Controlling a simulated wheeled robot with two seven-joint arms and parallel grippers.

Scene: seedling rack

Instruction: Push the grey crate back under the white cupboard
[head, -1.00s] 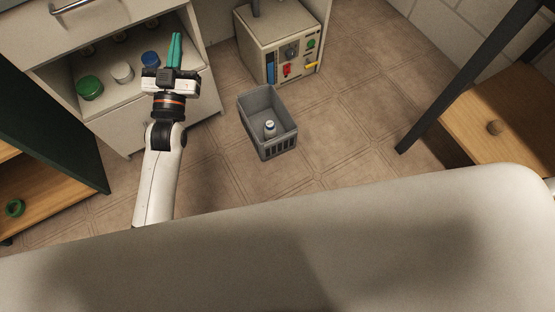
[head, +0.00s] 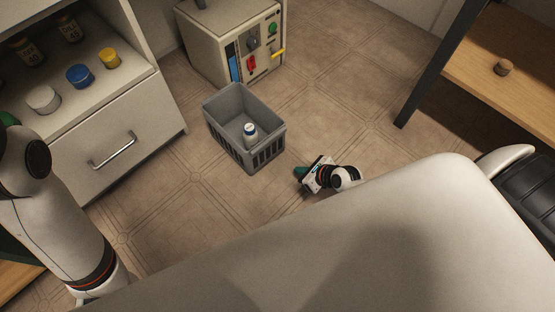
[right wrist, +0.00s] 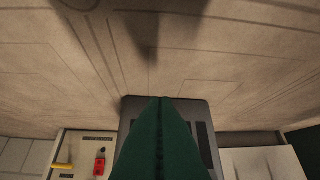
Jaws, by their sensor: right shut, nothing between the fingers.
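The grey crate (head: 263,158) stands upright on the floor near the middle of the head view, with a small white bottle (head: 250,131) in it. The white cupboard (head: 132,163) is to its left, with a drawer and an open shelf above. My right gripper (head: 299,174) is low, right of the crate's near corner, its green fingers shut and empty, pointing towards the crate. In the right wrist view the crate (right wrist: 203,135) is straight ahead, partly hidden by the fingers (right wrist: 161,110); contact cannot be told.
A beige machine (head: 207,51) with coloured controls stands behind the crate. Jars, including a blue-lidded one (head: 79,77), stand on the cupboard shelf. A wooden shelf unit with a dark post (head: 436,70) is at right. The floor (head: 345,85) between is clear.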

